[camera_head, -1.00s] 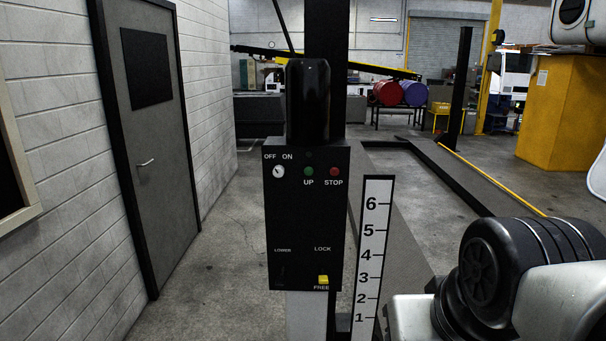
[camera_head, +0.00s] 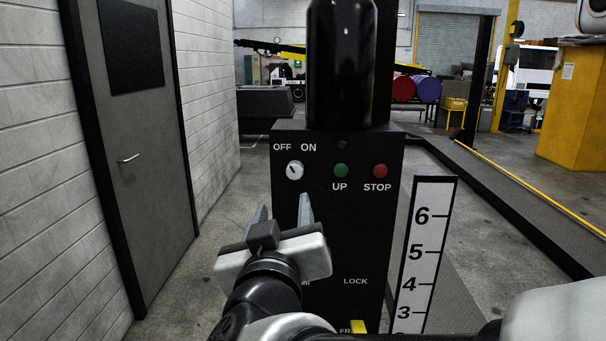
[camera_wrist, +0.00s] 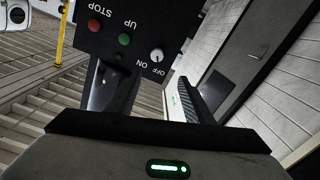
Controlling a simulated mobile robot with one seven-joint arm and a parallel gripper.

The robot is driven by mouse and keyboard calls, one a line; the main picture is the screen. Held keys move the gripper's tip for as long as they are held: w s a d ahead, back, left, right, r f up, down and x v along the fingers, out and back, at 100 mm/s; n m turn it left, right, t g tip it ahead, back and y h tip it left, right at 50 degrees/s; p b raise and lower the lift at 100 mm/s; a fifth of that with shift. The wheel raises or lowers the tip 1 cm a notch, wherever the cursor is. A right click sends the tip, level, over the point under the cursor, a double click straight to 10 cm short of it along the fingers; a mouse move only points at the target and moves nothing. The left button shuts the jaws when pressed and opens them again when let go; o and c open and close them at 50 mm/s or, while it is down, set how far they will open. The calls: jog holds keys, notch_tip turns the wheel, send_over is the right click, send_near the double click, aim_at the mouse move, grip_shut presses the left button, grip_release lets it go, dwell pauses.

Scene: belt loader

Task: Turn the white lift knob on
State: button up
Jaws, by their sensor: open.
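The white lift knob (camera_head: 294,170) sits at the upper left of the black control box (camera_head: 335,235), under the OFF and ON labels. Its dark pointer line tilts toward the upper left, on the OFF side. My gripper (camera_head: 281,212) is open and empty, in front of the box and below the knob, not touching it. In the wrist view the picture is upside down; the knob (camera_wrist: 156,55) shows beyond my gripper (camera_wrist: 144,92), above the gap between the fingers.
A green UP button (camera_head: 341,170) and a red STOP button (camera_head: 379,171) sit right of the knob. A numbered scale (camera_head: 424,255) stands at the right. A grey door (camera_head: 130,150) is at the left.

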aim_at(294, 171)
jog(key=w, duration=0.5)
jog(key=w+b, duration=0.1)
jog(key=w, duration=0.5)
jog(key=w+d, duration=0.1)
jog(key=w, duration=0.5)
jog(key=shift+w, duration=0.15)
jog(key=c, duration=1)
jog(key=shift+c, duration=0.2)
